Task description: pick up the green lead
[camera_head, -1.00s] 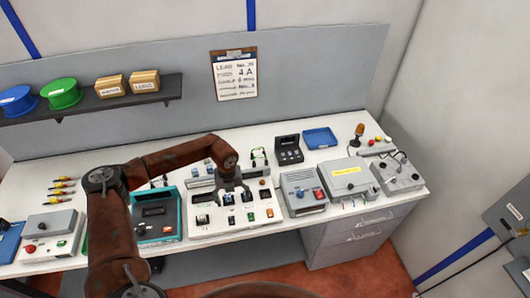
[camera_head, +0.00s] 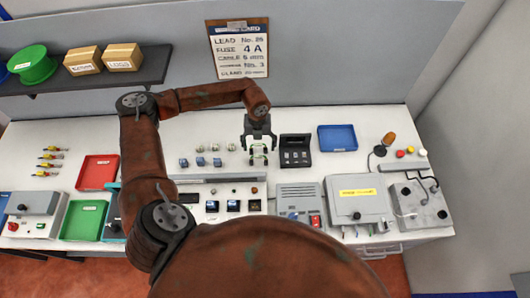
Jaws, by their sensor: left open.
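The green lead (camera_head: 259,157) is a small looped green cable at the back of the white bench, left of a black open case. My left gripper (camera_head: 259,146) is above it, pointing down, with its fingers apart. The lead shows between and just below the fingertips; I cannot tell whether they touch it. My right gripper is not in view.
The black case (camera_head: 296,152) stands close right of the gripper, with a blue tray (camera_head: 337,138) beyond it. Small blue-and-white parts stand to the left. Grey devices, including a yellow-labelled box (camera_head: 357,202), line the front. A card (camera_head: 239,50) hangs behind.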

